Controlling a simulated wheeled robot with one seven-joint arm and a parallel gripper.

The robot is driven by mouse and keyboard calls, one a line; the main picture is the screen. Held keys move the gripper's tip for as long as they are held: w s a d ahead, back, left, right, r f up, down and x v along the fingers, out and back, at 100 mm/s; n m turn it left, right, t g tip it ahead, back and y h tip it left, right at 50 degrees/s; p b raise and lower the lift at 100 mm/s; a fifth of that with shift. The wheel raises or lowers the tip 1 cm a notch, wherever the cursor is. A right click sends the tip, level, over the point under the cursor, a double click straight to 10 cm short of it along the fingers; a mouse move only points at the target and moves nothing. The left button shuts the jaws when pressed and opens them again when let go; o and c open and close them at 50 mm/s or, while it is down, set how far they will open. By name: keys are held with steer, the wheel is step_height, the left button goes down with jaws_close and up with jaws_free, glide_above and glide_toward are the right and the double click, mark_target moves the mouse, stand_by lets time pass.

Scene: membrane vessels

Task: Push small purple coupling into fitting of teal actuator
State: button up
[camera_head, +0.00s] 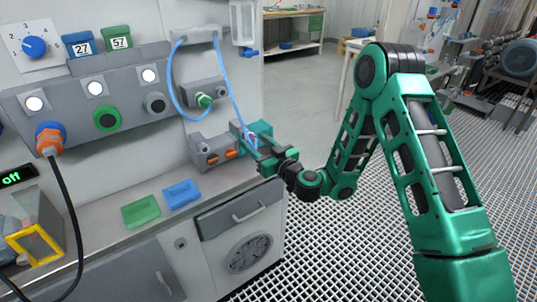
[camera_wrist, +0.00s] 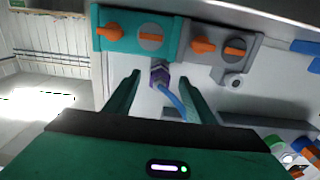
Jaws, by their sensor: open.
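The teal actuator (camera_head: 263,129) is on the counter by the wall, at its right end. In the wrist view the teal actuator (camera_wrist: 118,30) has orange handles. The small purple coupling (camera_wrist: 160,77) is at its edge, with a blue hose running from it. It touches or nearly touches a grey fitting; I cannot tell how deep it sits. In the head view the coupling (camera_head: 252,140) is small and partly hidden. My gripper (camera_wrist: 159,80) is open, with one finger on each side of the coupling and visible gaps between. It also shows in the head view (camera_head: 259,153).
A grey actuator (camera_wrist: 225,48) with orange handles adjoins the teal one. The blue hose (camera_head: 231,85) loops up to the wall unit. Green (camera_head: 141,211) and blue (camera_head: 182,194) trays lie on the counter. A grey panel (camera_head: 85,98) with connectors is at left.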

steer(key=shift+s+d+f, duration=0.3)
steer(key=shift+s+f, duration=0.05)
steer(key=shift+f, duration=0.05)
steer(key=shift+s+d, duration=0.25)
steer(key=shift+s, duration=0.05)
steer(key=shift+s+d+r, duration=0.3)
steer(key=shift+s+r, duration=0.05)
steer(key=shift+s, duration=0.05)
steer(key=shift+s+d+f, duration=0.2)
steer(key=shift+s+d, duration=0.15)
steer(key=shift+s, duration=0.25)
steer(key=shift+s+d+r, duration=0.2)
steer(key=shift+s+d, duration=0.25)
steer(key=shift+s, duration=0.05)
steer(key=shift+v, duration=1.3)
